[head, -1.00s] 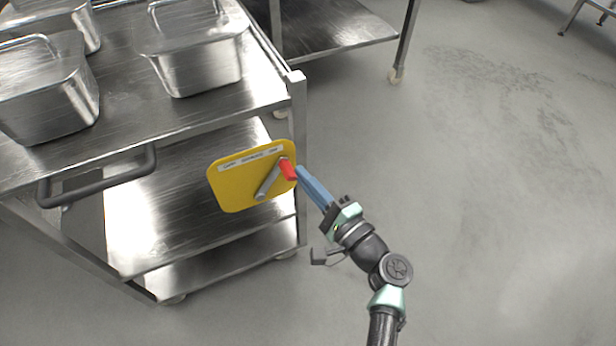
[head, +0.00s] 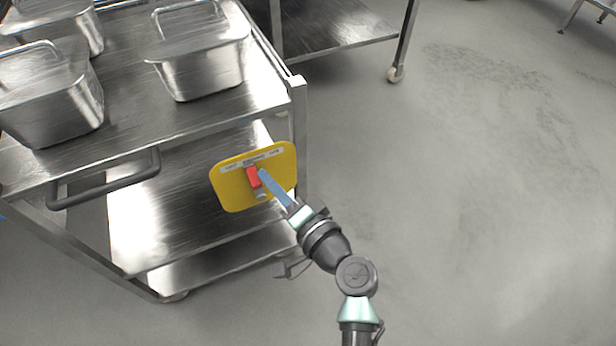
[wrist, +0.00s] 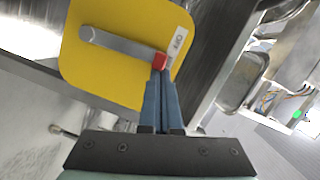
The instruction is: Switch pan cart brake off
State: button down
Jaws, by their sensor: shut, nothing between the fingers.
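The pan cart (head: 270,106) stands at the left in the head view. A yellow brake plate (head: 231,194) is on its near right side, with a white label strip (head: 252,158) along the top. A grey lever (head: 261,194) with a red tip (head: 253,178) points up and slightly left on the plate. My gripper (head: 262,173) is shut and empty, its blue fingertips against or very close to the red tip's right side. In the wrist view, the fingertips (wrist: 160,73) meet the red tip (wrist: 159,61). Part of the label there appears to read OFF (wrist: 177,42); the rest is hidden.
Lidded steel pans (head: 205,65) sit on the cart's top. A dark push handle (head: 105,184) sticks out at its front left. Another steel table (head: 335,35) on a caster stands behind. The floor (head: 480,200) to the right is clear.

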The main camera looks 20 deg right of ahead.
jog(key=shift+s+a+f+n+g+h, duration=0.15)
jog(key=shift+a+n+h, duration=0.1)
jog(key=shift+a+n, duration=0.7)
jog(key=shift+w+a+f+n+g+h, duration=0.1)
jog(key=shift+a+f+n+h, duration=0.1)
jog(key=shift+a+n, duration=0.65)
jog(key=shift+s+a+f+n+g+h, duration=0.15)
jog(key=shift+a+n+h, duration=0.1)
jog(key=shift+a+n, duration=0.7)
jog(key=shift+w+a, duration=0.1)
jog(key=shift+a, duration=0.15)
jog(key=shift+r, duration=0.1)
